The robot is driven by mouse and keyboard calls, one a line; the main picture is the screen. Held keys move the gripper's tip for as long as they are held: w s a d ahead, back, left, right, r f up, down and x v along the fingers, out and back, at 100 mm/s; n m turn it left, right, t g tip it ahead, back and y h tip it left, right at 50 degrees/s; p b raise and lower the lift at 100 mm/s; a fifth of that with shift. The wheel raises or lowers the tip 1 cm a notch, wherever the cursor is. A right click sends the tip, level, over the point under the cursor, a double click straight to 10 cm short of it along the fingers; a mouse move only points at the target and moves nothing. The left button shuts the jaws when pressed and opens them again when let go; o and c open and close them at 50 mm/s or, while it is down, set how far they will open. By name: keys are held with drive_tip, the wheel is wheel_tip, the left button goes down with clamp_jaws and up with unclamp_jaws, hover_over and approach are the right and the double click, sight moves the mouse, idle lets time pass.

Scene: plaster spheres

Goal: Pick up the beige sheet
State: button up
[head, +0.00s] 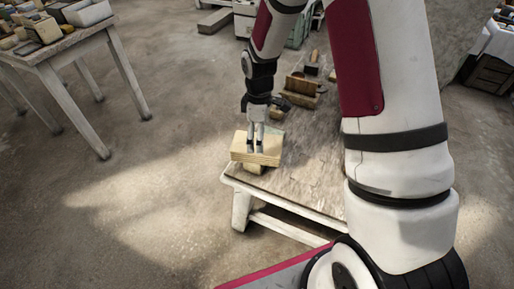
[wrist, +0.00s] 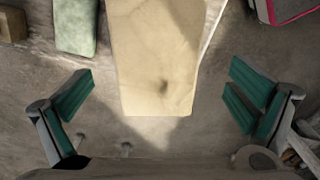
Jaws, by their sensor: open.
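The beige sheet (head: 240,152) is a flat, pale, wood-like slab at the near left corner of a worn low table (head: 310,175). Its near end sticks out past the table edge, and a small wooden piece shows beneath it. In the wrist view the sheet (wrist: 155,45) runs down from the top edge between the fingers, with a dark smudge near its near end. My gripper (head: 256,149) points down over the sheet. In the wrist view my gripper (wrist: 158,98) is open, with a clear gap on either side of the sheet. Nothing is held.
A pale green block (wrist: 76,26) lies left of the sheet in the wrist view. A wooden box (head: 301,86) and other small items stand farther back on the table. A second table (head: 75,42) with several blocks is at the left. The floor between is clear.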

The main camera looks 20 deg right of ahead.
drive_tip(key=f, duration=0.5)
drive_tip(key=shift+w+a+f+b, duration=0.1)
drive_tip(key=shift+w+a+b, duration=0.05)
drive_tip(key=shift+w+b, duration=0.25)
drive_tip(key=c, duration=1.4)
drive_tip(key=shift+c, duration=0.2)
drive_tip(key=shift+r, duration=0.2)
drive_tip(key=shift+r, duration=0.6)
wheel_tip(320, 180, up, 2)
drive_tip(key=shift+r+p, duration=0.2)
drive_tip(key=shift+p, duration=0.15)
drive_tip(key=s+r+p, duration=0.1)
drive_tip(key=s, duration=1.5)
drive_tip(key=w+r+m+p, duration=0.3)
drive_tip(key=r+m+p, duration=0.2)
drive_tip(key=r+m, duration=0.1)
drive_tip(key=w+r+m+p, duration=0.4)
drive_tip(key=r+m+p, duration=0.1)
drive_tip(key=r, duration=0.3)
drive_tip(key=shift+w+a+r+m+p, duration=0.25)
drive_tip(key=shift+r+m+p, duration=0.1)
drive_tip(key=shift+m, duration=0.25)
